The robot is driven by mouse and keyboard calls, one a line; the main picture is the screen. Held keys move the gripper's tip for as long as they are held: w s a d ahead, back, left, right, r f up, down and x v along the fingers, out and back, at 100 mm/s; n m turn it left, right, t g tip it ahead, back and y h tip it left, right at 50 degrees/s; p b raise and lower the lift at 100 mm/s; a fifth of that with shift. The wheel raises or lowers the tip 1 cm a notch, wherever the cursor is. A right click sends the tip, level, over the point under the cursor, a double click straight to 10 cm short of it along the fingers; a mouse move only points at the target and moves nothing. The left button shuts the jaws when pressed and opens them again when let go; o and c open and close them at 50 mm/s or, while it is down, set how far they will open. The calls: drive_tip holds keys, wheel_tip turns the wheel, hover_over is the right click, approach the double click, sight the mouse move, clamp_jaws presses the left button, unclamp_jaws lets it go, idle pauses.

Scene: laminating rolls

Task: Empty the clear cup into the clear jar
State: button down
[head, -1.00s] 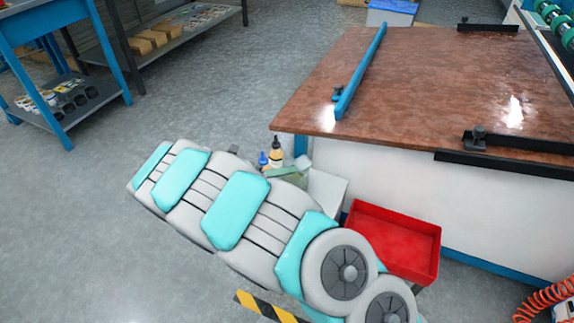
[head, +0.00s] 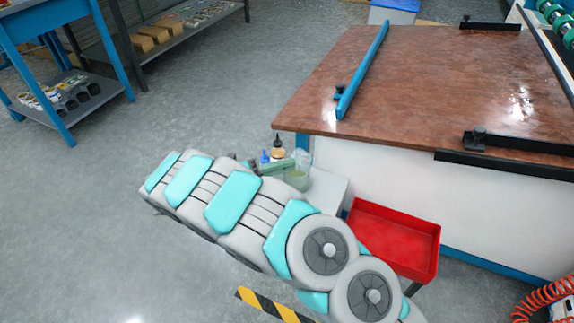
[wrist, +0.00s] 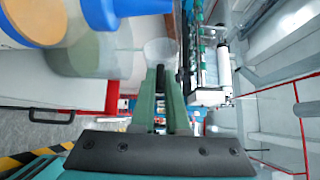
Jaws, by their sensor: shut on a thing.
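My gripper (wrist: 160,75) has green fingers and is shut on a small clear cup (wrist: 160,51) at their tips. In the head view, the cup (head: 303,157) shows faintly at the end of the fingers. The clear jar (wrist: 98,52), with pale greenish contents, is left of the cup in the wrist view. In the head view the jar (head: 297,179) stands just below the cup, partly behind my arm. I cannot tell how far the cup is tilted or what is in it.
A blue-capped bottle (head: 265,157) and an amber bottle with a dark cap (head: 278,152) stand close by the jar. A red bin (head: 395,240) is to the right. The brown-topped table (head: 400,85) rises behind.

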drive_tip(key=m+y, duration=0.1)
drive_tip(key=m, duration=0.1)
drive_tip(key=r+m+y+b, duration=0.1)
drive_tip(key=m, duration=0.1)
drive_tip(key=shift+r, duration=0.1)
drive_tip(key=m, duration=0.1)
drive_tip(key=m+y+b, duration=0.1)
drive_tip(key=m+b, duration=0.1)
drive_tip(key=shift+s+d+r, duration=0.35)
drive_tip(key=shift+d, duration=0.05)
drive_tip(key=m+t+y+b, duration=0.1)
drive_tip(key=m+b, duration=0.1)
drive_tip(key=b, duration=0.1)
drive_tip(key=s+d+r+m+t+y+b, duration=0.1)
drive_tip(key=m+y+b, duration=0.1)
drive_tip(key=b, duration=0.1)
drive_tip(key=s+d+r+m+t+y+b, duration=0.1)
drive_tip(key=m+b, duration=0.2)
drive_tip(key=shift+d+r+y+b, duration=0.1)
drive_tip(key=shift+r+y+b, duration=0.05)
drive_tip(key=shift+y+b, duration=0.2)
